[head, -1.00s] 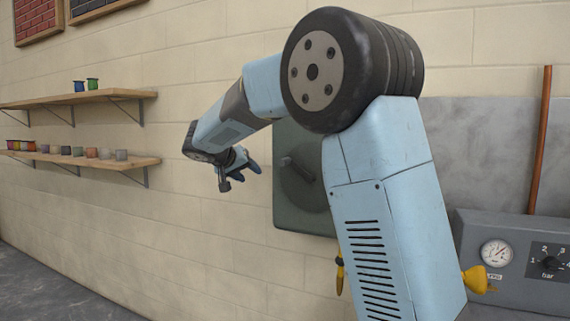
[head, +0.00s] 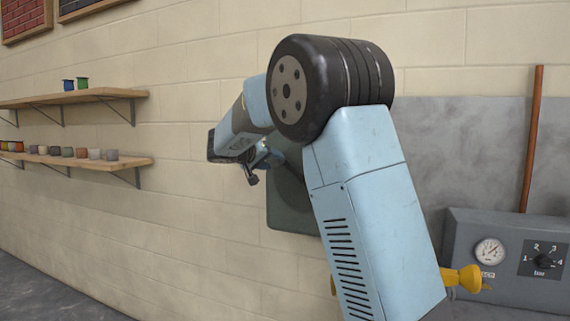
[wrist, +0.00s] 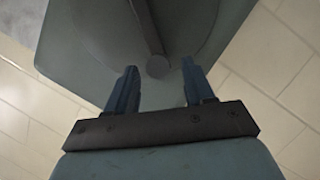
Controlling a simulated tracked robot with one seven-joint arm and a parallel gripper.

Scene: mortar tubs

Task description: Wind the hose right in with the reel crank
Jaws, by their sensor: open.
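The reel is a grey-green housing (head: 290,210) on the wall, mostly hidden behind my arm in the head view. The wrist view shows its housing (wrist: 85,45) with a round disc (wrist: 200,20), a dark crank arm (wrist: 146,25) and a round crank knob (wrist: 158,67). My gripper (head: 256,174) is in front of the housing's left part. In the wrist view my gripper (wrist: 159,70) is open, its blue fingers on either side of the knob's line, with visible gaps. Contact and depth cannot be told. No hose can be made out for certain.
A yellow fitting (head: 463,279) sticks out right of my arm, before a grey box (head: 500,225) with a gauge (head: 490,252) and a bar dial (head: 543,259). A copper pipe (head: 532,140) rises behind. Shelves (head: 75,158) with small pots are on the left wall.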

